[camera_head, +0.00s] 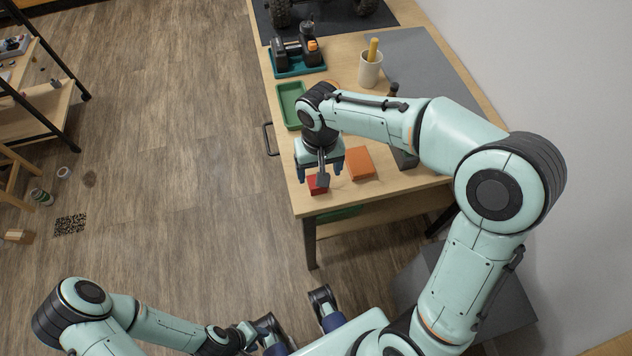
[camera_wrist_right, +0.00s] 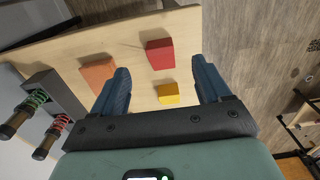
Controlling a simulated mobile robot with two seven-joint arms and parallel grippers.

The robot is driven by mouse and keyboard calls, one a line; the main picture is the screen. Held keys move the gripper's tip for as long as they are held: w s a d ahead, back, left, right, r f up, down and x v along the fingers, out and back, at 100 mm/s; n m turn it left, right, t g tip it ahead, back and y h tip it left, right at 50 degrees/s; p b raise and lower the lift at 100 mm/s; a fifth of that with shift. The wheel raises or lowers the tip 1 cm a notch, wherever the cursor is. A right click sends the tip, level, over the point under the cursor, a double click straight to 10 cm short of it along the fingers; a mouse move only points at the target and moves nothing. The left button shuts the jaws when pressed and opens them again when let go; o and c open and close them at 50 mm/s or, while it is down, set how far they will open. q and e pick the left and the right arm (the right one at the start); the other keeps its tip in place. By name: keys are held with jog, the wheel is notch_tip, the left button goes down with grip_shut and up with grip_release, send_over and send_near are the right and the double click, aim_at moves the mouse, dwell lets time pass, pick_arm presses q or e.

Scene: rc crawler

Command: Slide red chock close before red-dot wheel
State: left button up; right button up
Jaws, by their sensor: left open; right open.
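The red chock (camera_head: 316,186) is at the near left edge of the table (camera_head: 385,182); in the right wrist view it (camera_wrist_right: 159,54) is a red block. My right gripper (camera_head: 320,170) is above the table at the red chock, open and empty. In the wrist view the fingers (camera_wrist_right: 160,76) are apart, with a yellow block (camera_wrist_right: 168,94) between them and the red chock beyond. The crawler's dark wheel (camera_head: 278,13) is cut off at the top of the head view; no red dot is visible. My left gripper (camera_head: 303,330) is open, low in front of my body, away from the table.
An orange block (camera_head: 359,162) lies right of the red chock. A green tray (camera_head: 290,104), a teal tray (camera_head: 290,70) with a dark device, and a white cup (camera_head: 370,70) stand farther back. Red and green springs (camera_wrist_right: 58,127) sit by a grey block in the wrist view.

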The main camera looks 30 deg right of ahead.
notch_tip(320, 180, down, 9)
jog(key=shift+w+r+b, duration=0.1)
jog(key=shift+b, duration=0.5)
jog(key=c, duration=1.1)
